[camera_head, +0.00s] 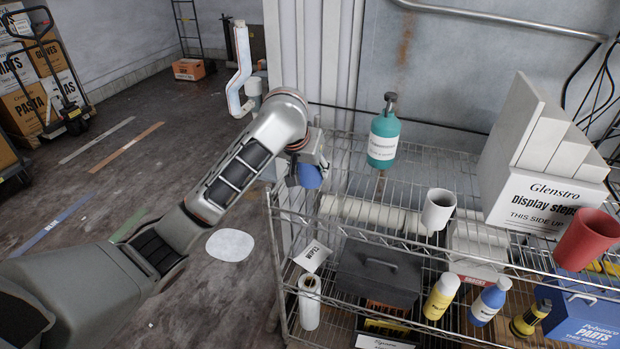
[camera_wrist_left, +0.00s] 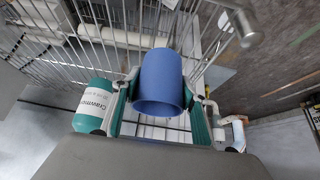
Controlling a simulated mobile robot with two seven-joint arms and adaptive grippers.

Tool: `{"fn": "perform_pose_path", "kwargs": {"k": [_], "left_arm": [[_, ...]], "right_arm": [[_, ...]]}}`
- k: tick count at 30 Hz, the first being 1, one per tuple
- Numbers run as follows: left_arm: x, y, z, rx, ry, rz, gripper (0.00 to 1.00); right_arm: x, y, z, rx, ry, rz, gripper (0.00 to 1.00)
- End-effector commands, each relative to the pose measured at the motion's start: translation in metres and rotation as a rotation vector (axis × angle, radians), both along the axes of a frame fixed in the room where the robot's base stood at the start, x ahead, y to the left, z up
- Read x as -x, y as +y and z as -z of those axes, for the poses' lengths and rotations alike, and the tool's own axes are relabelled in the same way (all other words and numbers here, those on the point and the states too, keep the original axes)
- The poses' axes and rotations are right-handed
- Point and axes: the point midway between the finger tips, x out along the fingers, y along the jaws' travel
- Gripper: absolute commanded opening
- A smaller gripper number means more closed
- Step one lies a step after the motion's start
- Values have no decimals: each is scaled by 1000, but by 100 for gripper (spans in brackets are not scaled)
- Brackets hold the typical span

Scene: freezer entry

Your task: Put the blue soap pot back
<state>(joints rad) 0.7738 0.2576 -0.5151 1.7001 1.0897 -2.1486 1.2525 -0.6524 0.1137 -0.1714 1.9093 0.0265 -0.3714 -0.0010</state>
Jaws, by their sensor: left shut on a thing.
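The blue soap pot (camera_wrist_left: 161,82) is between the fingers of my left gripper (camera_wrist_left: 163,118) in the left wrist view, which is shut on it. In the head view the blue pot (camera_head: 310,176) shows partly behind my left gripper (camera_head: 303,172), at the left end of the wire shelf unit (camera_head: 345,172). In the wrist view wire shelving lies beyond the pot; I cannot tell whether the pot touches it. My right gripper is not in view.
A teal bottle (camera_head: 383,140) stands on the top shelf, right of my left gripper. A white cup (camera_head: 438,209), a red cup (camera_head: 587,240) and a display-steps box (camera_head: 540,200) are farther right. A grey case (camera_head: 378,270) and bottles are below. Wire shows bare around the teal bottle.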

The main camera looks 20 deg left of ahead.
Motion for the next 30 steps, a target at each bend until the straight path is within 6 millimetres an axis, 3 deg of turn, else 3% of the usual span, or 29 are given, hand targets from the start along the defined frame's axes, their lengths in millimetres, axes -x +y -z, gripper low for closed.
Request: {"fn": "perform_pose_path", "kwargs": {"k": [6, 21, 22, 23, 30], "left_arm": [[1, 1, 31, -1, 3, -1, 18], [0, 0, 39, -1, 2, -1, 18], [0, 0, 38, -1, 1, -1, 51], [0, 0, 38, -1, 1, -1, 58], [0, 0, 38, 0, 1, 0, 60]], "right_arm": [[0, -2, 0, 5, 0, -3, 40], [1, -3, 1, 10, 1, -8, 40], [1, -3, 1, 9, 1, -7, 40], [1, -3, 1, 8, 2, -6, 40], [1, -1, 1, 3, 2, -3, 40]]}}
